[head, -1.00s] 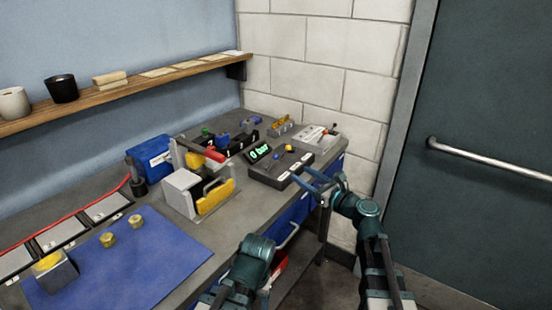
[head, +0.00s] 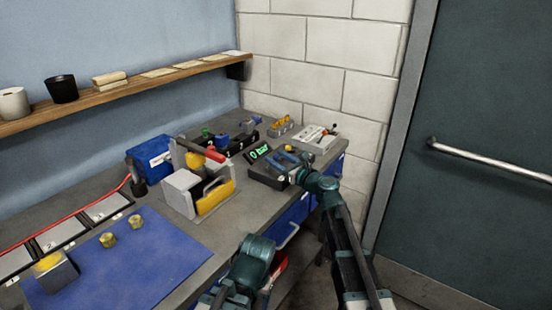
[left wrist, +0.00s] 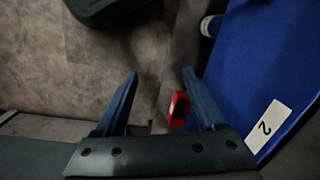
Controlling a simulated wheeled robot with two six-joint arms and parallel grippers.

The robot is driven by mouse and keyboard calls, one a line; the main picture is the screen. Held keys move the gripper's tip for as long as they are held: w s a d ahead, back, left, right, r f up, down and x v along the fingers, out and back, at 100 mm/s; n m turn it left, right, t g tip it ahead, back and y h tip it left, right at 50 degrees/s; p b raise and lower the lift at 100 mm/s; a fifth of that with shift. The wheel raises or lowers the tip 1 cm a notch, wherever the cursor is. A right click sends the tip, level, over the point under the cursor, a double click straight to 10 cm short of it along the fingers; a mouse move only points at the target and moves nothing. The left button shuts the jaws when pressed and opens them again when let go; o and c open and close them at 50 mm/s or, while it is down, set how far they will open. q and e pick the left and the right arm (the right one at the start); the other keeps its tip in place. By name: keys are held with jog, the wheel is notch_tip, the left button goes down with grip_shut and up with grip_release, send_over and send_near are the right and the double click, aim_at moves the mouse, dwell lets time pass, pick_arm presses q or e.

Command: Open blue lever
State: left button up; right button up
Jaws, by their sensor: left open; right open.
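The dark control box (head: 262,174) with a green lit display (head: 260,151) reading "0 bar" stands on the bench at the right. The fingers hide much of the box top. My left gripper (left wrist: 160,73) is open and empty in the left wrist view, low in front of the bench.
A grey and yellow fixture (head: 181,194) stands left of the control box. A grey device (head: 315,138) stands behind it at the right. In the left wrist view, a red object (left wrist: 178,108) and a blue panel labelled 2 (left wrist: 235,70) show near my left gripper.

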jog(key=shift+w+a, duration=0.25)
jog(key=shift+w, duration=0.05)
grip_shut()
dwell(1.4)
